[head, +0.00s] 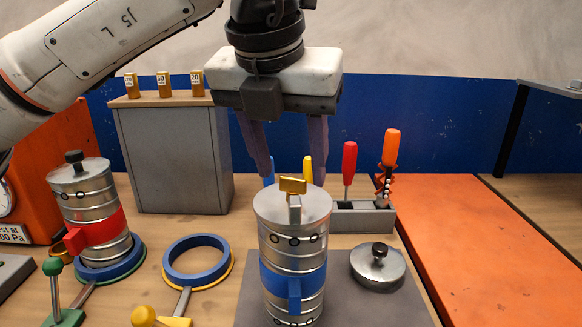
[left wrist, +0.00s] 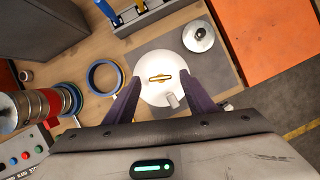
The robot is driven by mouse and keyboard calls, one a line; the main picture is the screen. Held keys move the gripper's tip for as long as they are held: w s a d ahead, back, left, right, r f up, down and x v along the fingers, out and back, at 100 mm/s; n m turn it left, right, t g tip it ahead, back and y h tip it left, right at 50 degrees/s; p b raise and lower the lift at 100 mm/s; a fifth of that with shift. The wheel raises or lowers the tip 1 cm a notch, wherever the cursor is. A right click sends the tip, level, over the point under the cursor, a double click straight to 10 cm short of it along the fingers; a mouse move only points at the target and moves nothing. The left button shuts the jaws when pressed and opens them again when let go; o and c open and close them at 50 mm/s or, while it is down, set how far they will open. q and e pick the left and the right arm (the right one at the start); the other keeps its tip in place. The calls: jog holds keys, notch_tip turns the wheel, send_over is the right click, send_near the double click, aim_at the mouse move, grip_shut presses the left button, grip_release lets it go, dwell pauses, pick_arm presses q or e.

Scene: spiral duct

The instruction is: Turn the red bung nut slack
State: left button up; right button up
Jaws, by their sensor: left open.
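A gold wing nut (head: 293,185) stands on a short grey stem on the lid of the blue-banded silver duct (head: 293,262). It also shows in the left wrist view (left wrist: 160,78) at the middle of the round lid. No nut in view looks red. My left gripper (head: 292,178) is open and points down over this duct, its fingertips on either side of the wing nut; contact cannot be told. A red-banded duct (head: 95,215) with a black knob on its lid stands at the left in a blue ring. My right gripper is not in view.
A loose lid with a black knob (head: 378,265) lies on the grey mat (head: 390,308). An empty blue ring (head: 197,262) stands left of the blue-banded duct. Behind are a tool rack (head: 365,218) and a grey cabinet (head: 172,155). The orange surface (head: 480,260) is clear.

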pick_arm(q)
jog(key=v, duration=0.9)
